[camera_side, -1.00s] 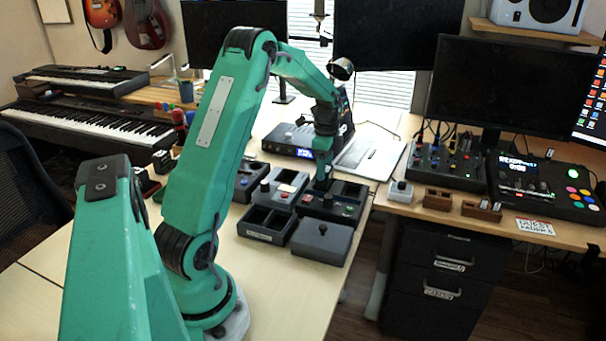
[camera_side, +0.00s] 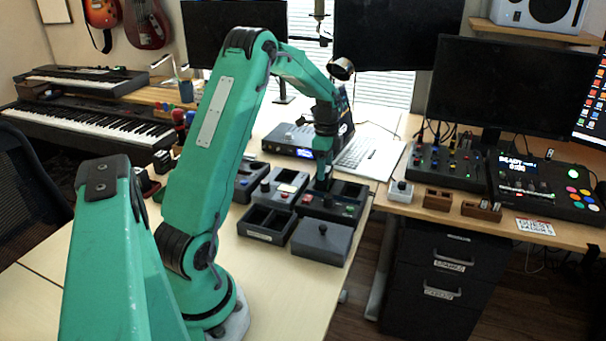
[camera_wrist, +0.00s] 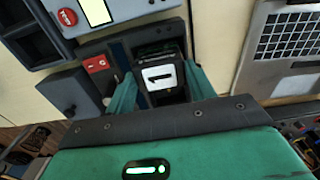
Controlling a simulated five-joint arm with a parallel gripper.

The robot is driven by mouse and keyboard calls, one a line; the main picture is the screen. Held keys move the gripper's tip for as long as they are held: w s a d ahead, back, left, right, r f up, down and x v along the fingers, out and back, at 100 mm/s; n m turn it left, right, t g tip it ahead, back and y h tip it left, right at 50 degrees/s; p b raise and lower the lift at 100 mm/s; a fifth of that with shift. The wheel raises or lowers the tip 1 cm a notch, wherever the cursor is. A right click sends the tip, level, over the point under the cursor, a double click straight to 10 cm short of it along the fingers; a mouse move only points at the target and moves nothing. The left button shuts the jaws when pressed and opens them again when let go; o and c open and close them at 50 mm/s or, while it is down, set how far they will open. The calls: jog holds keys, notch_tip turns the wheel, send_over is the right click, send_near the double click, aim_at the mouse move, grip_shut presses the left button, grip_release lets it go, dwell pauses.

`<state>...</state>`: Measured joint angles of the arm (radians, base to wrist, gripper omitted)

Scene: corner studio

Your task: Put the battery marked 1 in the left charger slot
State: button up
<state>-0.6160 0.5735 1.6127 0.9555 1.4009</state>
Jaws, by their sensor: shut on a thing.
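The battery marked 1 (camera_wrist: 158,77) is a dark block with a white label, seen end-on in the wrist view. My gripper (camera_wrist: 160,92) is shut on it, one green finger on each side. In the side view my gripper (camera_side: 323,184) points down at the left part of the dark charger (camera_side: 348,209), and the fingers hide the battery there. The charger's right slot (camera_side: 351,190) looks empty. In the wrist view the charger (camera_wrist: 117,52) lies around the battery. How deep the battery sits in the left slot I cannot tell.
A lidded grey box (camera_side: 322,243) and an open two-compartment tray (camera_side: 267,238) stand in front of the charger. A unit with a red button (camera_side: 280,188) is at its left. A laptop (camera_side: 372,153) lies behind. Bare table shows at the front left.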

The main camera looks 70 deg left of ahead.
jog(key=shift+f, duration=0.6)
dwell(0.7)
jog(key=o, duration=0.9)
notch_tip(320, 180, up, 11)
dwell(1.2)
dwell(0.5)
